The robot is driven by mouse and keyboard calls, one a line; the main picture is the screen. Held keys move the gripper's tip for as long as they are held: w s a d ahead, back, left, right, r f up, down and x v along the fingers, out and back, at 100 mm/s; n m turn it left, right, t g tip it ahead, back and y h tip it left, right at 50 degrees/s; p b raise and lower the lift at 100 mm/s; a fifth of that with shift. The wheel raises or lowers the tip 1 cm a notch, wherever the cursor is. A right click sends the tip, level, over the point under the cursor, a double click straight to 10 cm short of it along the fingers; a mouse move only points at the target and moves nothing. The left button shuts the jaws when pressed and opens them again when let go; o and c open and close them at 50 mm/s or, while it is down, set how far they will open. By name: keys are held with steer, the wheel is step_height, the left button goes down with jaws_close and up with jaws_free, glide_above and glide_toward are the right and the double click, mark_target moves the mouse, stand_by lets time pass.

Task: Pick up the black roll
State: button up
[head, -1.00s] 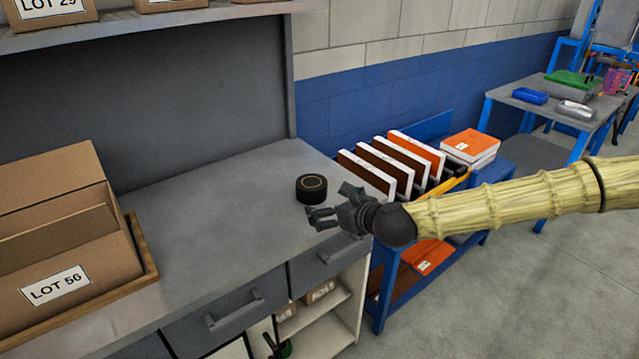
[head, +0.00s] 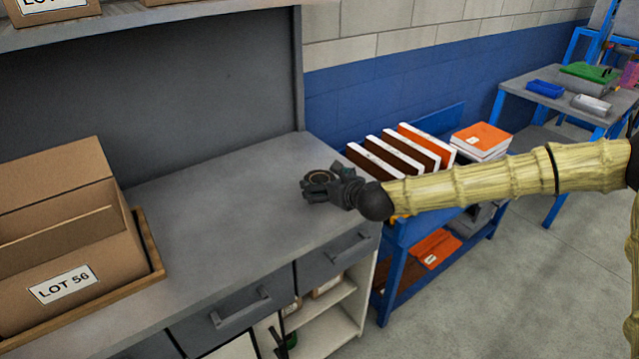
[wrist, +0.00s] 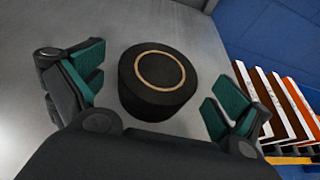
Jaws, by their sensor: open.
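The black roll (wrist: 158,82) is a short black cylinder with a tan ring on its top face. It stands upright on the grey worktop near its right end. My gripper (wrist: 157,92) is open, with its teal-padded fingers on either side of the roll and a visible gap on each side. In the head view my gripper (head: 318,186) covers most of the roll, and only part of the roll's top (head: 322,176) shows between the fingers.
A cardboard box marked LOT 56 (head: 60,240) sits in a wooden tray (head: 150,245) at the left of the worktop (head: 225,215). A blue rack with upright panels (head: 400,150) stands right of the bench. The worktop between tray and roll is clear.

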mark_target(316, 176)
steer(key=shift+x, duration=1.4)
steer(key=shift+f, duration=0.1)
steer(key=c, duration=1)
steer(key=shift+c, duration=0.2)
steer(key=shift+r, duration=0.2)
